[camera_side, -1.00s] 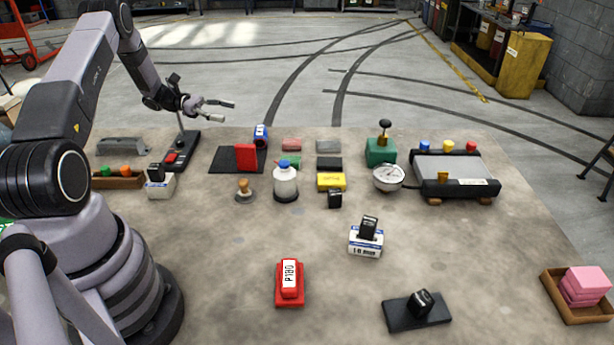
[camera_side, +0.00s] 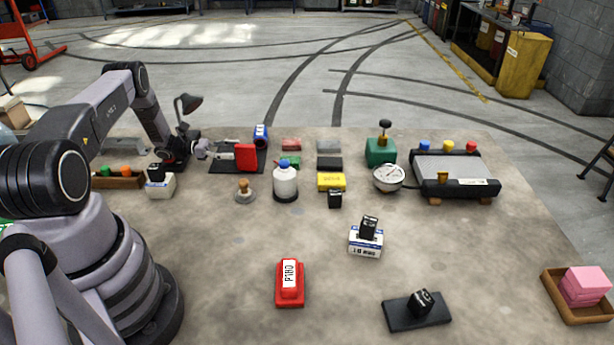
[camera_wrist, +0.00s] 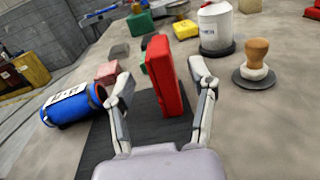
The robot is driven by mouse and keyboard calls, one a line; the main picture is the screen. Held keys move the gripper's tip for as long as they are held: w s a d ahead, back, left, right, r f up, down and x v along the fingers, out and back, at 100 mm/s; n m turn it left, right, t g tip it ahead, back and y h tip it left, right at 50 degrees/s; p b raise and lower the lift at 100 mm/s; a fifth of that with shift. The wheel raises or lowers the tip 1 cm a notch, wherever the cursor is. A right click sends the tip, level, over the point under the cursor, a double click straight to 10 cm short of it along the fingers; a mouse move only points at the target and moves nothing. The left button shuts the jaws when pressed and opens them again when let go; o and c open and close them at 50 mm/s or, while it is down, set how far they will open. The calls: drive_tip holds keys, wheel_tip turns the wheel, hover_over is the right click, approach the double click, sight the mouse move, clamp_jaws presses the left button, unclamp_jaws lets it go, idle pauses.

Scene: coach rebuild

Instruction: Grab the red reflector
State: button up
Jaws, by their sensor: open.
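The red reflector (camera_side: 246,157) is an upright red block standing on a dark mat (camera_side: 222,165) at the back left of the table. In the wrist view the red reflector (camera_wrist: 164,76) stands ahead, between the two spread fingers and slightly tilted in the picture. My gripper (camera_side: 220,150) is low at the left of the reflector, pointing toward it. In the wrist view my gripper (camera_wrist: 160,90) is open, with one finger on each side of the block. Clear gaps show between the fingers and the block's sides.
A blue cylinder (camera_wrist: 74,106) lies close to the left finger. A white bottle (camera_wrist: 215,28) and a wooden-handled stamp (camera_wrist: 256,66) stand to the right. Small coloured blocks lie behind the reflector.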

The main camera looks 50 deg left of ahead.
sight(246, 150)
drive_tip(key=x, duration=0.4)
drive_tip(key=shift+w+d, duration=0.1)
drive_tip(key=shift+w, duration=0.05)
drive_tip(key=shift+c, duration=0.3)
clamp_jaws()
